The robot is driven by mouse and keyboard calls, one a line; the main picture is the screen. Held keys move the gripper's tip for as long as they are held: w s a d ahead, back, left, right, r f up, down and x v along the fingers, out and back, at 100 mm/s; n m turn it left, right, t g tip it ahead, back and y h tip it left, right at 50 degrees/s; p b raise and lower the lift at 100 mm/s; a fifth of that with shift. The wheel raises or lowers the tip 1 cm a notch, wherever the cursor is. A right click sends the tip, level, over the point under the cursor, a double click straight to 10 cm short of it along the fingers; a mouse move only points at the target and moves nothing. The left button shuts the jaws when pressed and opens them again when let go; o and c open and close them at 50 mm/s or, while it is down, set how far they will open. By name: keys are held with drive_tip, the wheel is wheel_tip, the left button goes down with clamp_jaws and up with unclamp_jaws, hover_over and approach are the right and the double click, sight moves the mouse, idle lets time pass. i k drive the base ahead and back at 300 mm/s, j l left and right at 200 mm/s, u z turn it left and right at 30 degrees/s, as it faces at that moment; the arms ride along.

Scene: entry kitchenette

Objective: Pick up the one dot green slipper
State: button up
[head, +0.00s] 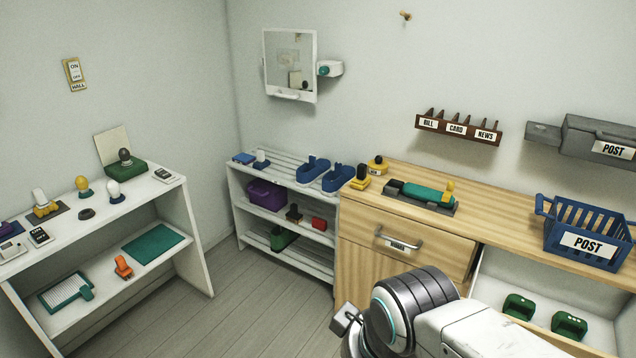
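Two green slippers lie side by side in the open white compartment below the wooden counter at the lower right: a left green slipper (519,306) and a right green slipper (569,324). Each has pale marks, too small for me to count, so I cannot tell which is the one dot slipper. My gripper (346,318) shows only in part at the bottom centre, left of the slippers and apart from them. My arm hides most of it, and I cannot tell whether it is open or shut.
The wooden counter (500,213) carries a blue POST basket (588,243). A drawer (405,238) is below it. Blue slippers (325,174) sit on the white rack (240,193). A white shelf unit (203,262) stands left. Floor (245,310) between them is clear.

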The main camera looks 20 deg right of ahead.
sight(515, 305)
drive_tip(key=z, duration=2.4)
